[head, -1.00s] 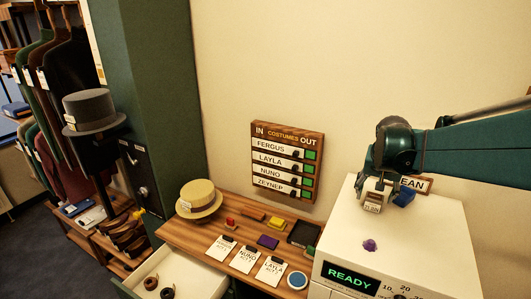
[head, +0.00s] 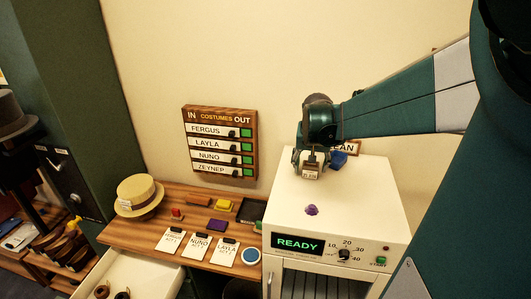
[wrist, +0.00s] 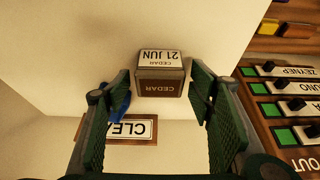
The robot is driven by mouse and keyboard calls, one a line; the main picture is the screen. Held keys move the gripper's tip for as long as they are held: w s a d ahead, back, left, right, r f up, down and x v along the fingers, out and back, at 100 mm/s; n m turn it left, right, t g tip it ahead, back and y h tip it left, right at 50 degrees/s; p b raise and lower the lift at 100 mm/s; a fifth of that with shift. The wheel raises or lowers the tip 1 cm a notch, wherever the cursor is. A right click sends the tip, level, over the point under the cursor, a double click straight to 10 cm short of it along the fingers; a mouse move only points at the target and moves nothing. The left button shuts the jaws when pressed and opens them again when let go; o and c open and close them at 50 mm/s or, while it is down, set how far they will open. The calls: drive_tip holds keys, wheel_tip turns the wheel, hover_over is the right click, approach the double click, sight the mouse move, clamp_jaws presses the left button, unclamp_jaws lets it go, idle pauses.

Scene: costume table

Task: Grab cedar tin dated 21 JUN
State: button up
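The cedar tin (wrist: 160,75) is a small brownish-grey box with a white label reading CEDAR 21 JUN, upside down in the wrist view. It stands on the top of the white cabinet (head: 370,205). In the head view the tin (head: 311,173) is just below my gripper (head: 311,161), which hides part of it. My gripper (wrist: 160,88) is open in the wrist view. The tin sits between and slightly beyond the fingertips, with a narrow gap showing on each side.
A blue object (head: 338,160) lies close beside my gripper, near the CLEAN sign (wrist: 133,128). A purple knob-like piece (head: 311,210) sits on the cabinet top in front of the tin. The IN/OUT board (head: 219,143) hangs left. The wooden counter (head: 118,232) holds a straw hat and cards.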

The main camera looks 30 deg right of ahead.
drive_tip(key=c, duration=0.9)
drive_tip(key=shift+o, duration=0.2)
drive_tip(key=shift+r, duration=5)
